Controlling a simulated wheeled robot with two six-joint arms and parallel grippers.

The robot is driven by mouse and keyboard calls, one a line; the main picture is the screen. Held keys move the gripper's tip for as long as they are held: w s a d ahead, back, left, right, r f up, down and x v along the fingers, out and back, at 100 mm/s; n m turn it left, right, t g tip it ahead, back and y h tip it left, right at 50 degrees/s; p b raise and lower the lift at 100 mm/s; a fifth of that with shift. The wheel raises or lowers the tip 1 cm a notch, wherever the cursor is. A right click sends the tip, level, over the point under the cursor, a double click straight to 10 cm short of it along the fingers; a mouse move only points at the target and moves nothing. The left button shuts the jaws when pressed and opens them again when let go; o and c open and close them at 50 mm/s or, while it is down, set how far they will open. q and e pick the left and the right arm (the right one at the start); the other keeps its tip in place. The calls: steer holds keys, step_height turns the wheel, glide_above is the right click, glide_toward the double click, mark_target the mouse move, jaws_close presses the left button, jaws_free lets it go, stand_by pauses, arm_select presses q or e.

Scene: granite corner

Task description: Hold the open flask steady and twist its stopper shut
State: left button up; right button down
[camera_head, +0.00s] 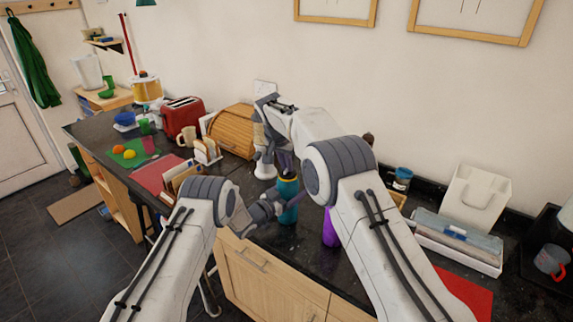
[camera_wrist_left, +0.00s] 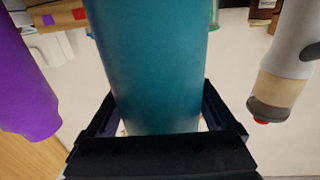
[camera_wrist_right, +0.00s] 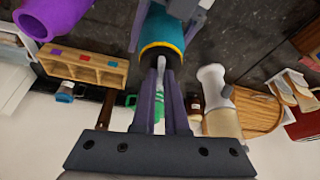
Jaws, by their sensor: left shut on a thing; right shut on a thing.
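The teal flask (camera_head: 288,201) stands upright on the dark counter. My left gripper (camera_head: 276,207) is shut around its side; the left wrist view shows the flask (camera_wrist_left: 155,70) between both jaws. My right gripper (camera_wrist_right: 161,62) is above the flask, pointing down at its top, with its fingers close together. A small pale piece, which I take for the stopper (camera_wrist_right: 161,60), shows between the fingertips at the flask's brass-coloured rim (camera_wrist_right: 161,47). The fingers hide most of it, and I cannot tell how far it sits in the mouth.
A purple bottle (camera_head: 330,232) stands just right of the flask. A white and tan bottle (camera_head: 265,168) stands behind it. A wooden bread box (camera_head: 233,130) and red toaster (camera_head: 182,116) are farther left. A white tray (camera_head: 455,244) lies at right. The counter's front edge is close.

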steer(key=n, duration=0.1)
steer(key=n+y, duration=0.1)
steer(key=n, duration=0.2)
steer(key=shift+s+d+y, duration=0.1)
steer(key=shift+d+y, duration=0.2)
steer(key=n+y, duration=0.1)
steer(key=n, duration=0.3)
steer(key=shift+d, duration=0.15)
steer(key=n+y, duration=0.1)
steer(key=n, duration=0.1)
steer(key=n+y, duration=0.1)
steer(key=n, duration=0.1)
steer(key=shift+d+g, duration=0.15)
steer(key=shift+g, duration=0.25)
steer(key=shift+w+d+n+g+y, duration=0.1)
steer(key=shift+w+n+g+y, duration=0.1)
steer(key=shift+n, duration=0.75)
steer(key=shift+w+n+g+y, duration=0.1)
steer(key=shift+n+g+y, duration=0.1)
steer(key=shift+n, duration=1.05)
steer(key=c, duration=0.9)
jaws_free()
steer(key=shift+c, duration=0.2)
